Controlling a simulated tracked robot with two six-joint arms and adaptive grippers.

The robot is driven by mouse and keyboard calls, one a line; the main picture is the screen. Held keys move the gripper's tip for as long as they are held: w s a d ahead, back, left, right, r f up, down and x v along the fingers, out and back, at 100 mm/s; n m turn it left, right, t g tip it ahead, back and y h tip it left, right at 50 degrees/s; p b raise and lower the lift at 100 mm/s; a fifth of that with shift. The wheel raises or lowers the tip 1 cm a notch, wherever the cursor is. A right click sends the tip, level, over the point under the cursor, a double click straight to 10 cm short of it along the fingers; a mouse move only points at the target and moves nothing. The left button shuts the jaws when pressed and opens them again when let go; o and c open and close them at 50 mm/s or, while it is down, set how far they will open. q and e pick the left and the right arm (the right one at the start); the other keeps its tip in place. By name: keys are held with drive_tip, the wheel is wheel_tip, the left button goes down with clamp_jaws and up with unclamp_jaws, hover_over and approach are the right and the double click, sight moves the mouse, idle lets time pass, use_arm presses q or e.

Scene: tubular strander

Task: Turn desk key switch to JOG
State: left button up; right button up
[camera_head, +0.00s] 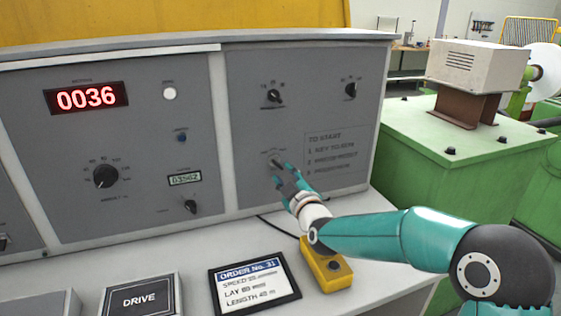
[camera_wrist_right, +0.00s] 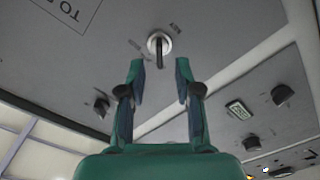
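The key switch (camera_wrist_right: 159,42) is a round silver lock with a dark key standing out of it, on the grey desk panel. In the head view the key switch (camera_head: 271,156) sits low on the right-hand panel, partly hidden by my gripper. My right gripper (camera_wrist_right: 160,70) is open. Its two fingertips are apart on either side of the key's outer end, with a gap on both sides. In the head view my right gripper (camera_head: 281,174) is at the panel in front of the switch. The small position labels are too blurred to read. My left gripper is not in view.
A "TO START" text plate (camera_head: 335,156) is right of the switch. Other knobs (camera_head: 273,96) sit above it. A yellow button box (camera_head: 326,265) and an order display (camera_head: 254,283) are on the desk below. Green machinery (camera_head: 450,150) stands at the right.

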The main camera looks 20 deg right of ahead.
sight(280, 168)
drive_tip(key=w+p, duration=0.1)
drive_tip(key=w, duration=0.5)
drive_tip(key=shift+w+a, duration=0.1)
